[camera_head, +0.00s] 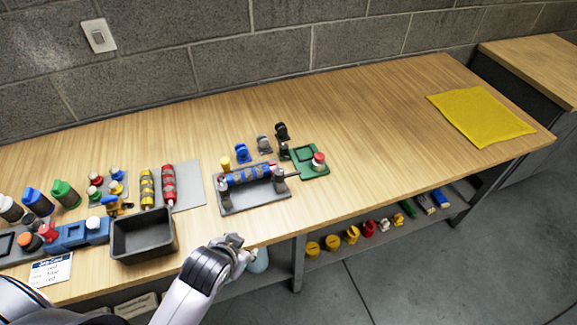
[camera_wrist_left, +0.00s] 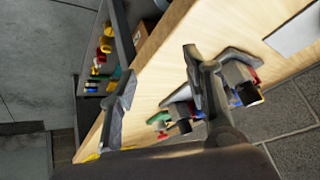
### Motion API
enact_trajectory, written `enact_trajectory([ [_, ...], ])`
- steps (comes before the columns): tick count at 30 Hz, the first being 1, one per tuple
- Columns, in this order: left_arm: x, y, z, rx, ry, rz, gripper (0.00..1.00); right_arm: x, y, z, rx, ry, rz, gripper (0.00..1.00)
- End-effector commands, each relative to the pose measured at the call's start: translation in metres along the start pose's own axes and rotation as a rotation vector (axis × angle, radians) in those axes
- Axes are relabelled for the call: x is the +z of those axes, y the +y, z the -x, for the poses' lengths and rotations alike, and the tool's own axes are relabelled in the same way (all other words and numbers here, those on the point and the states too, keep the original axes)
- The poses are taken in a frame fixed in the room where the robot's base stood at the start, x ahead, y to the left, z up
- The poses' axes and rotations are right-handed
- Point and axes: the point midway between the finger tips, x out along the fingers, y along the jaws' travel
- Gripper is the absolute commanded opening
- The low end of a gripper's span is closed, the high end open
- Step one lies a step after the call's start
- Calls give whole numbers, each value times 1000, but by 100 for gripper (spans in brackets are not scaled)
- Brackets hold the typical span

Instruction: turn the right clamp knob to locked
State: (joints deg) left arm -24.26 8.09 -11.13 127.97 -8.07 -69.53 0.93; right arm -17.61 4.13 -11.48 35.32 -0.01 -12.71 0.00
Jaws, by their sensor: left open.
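A grey fixture plate (camera_head: 240,203) lies near the front of the table and bears a blue roller with dark bands (camera_head: 249,176). A dark grey clamp part with a thin lever pointing right, seemingly the right clamp knob (camera_head: 280,178), stands at the roller's right end. Its lock marking is too small to read. My left gripper (camera_head: 236,243) is at the table's front edge, in front of the fixture and apart from it. In the left wrist view its fingers (camera_wrist_left: 163,95) are spread and empty, and one partly hides the fixture. My right gripper is not in view.
A black bin (camera_head: 118,250) and several coloured rollers stand left of the fixture. A green plate with a red-topped knob (camera_head: 319,160) lies right of it, with small clamps behind. A yellow pad (camera_head: 480,117) lies far right. The table's middle right is clear.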

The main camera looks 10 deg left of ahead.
Motion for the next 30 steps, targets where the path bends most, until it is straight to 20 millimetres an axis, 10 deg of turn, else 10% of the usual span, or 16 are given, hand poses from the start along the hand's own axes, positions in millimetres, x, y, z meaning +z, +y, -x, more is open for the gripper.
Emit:
enact_trajectory([
  [10,-189,-12,11,-189,591,-238,45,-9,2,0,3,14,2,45],
  [18,-358,66,117,-318,1338,-756,45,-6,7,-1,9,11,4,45],
  [24,-377,170,172,-269,1789,-1399,45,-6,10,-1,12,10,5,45],
  [30,-330,207,130,-22,1860,-2222,45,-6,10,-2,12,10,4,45],
])
